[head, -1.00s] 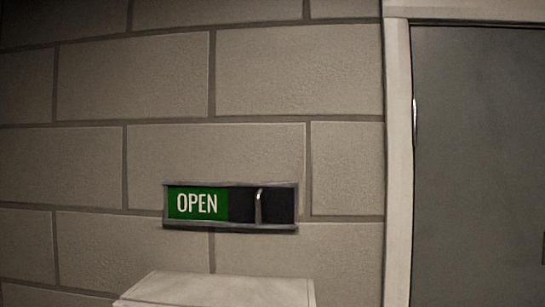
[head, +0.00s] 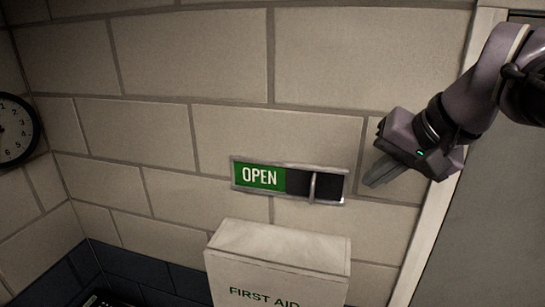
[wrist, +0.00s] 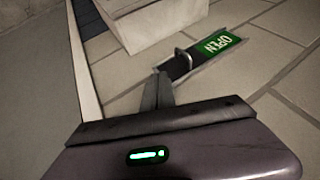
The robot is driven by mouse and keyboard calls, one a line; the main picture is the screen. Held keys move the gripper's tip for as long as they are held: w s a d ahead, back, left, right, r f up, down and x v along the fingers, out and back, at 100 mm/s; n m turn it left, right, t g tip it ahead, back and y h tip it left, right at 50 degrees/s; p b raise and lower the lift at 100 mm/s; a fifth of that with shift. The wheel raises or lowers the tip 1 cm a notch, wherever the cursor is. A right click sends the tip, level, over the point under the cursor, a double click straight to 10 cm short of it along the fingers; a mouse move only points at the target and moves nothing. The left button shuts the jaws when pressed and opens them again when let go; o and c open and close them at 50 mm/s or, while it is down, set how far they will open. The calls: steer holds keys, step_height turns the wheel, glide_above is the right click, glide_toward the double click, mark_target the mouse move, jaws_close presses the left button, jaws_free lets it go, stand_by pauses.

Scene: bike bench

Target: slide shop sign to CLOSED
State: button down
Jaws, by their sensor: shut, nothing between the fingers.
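The shop sign (head: 259,178) is a slim framed strip on the block wall and shows OPEN on a green panel at its left. Its right part is a dark panel with an upright metal handle (head: 312,187) standing out. In the wrist view, the sign (wrist: 218,43) appears turned round, with the handle (wrist: 183,56) nearer my fingers. My gripper (head: 372,182) is shut and empty, a little to the right of the sign's right end. In the wrist view, the shut fingertips (wrist: 160,76) point toward the dark end of the sign, apparently apart from the handle.
A white first aid box (head: 277,262) juts from the wall just below the sign. A round clock (head: 14,130) hangs at the far left. A pale door frame (head: 425,235) and grey door are at the right. The wall above the sign is clear.

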mark_target(313, 189)
steer(key=w+a+f+b, duration=0.5)
steer(key=w+a+f, duration=0.1)
steer(key=w+f, duration=0.1)
steer(key=shift+w+a+f, duration=0.2)
steer(key=shift+w+f, duration=0.1)
steer(key=shift+f, duration=0.15)
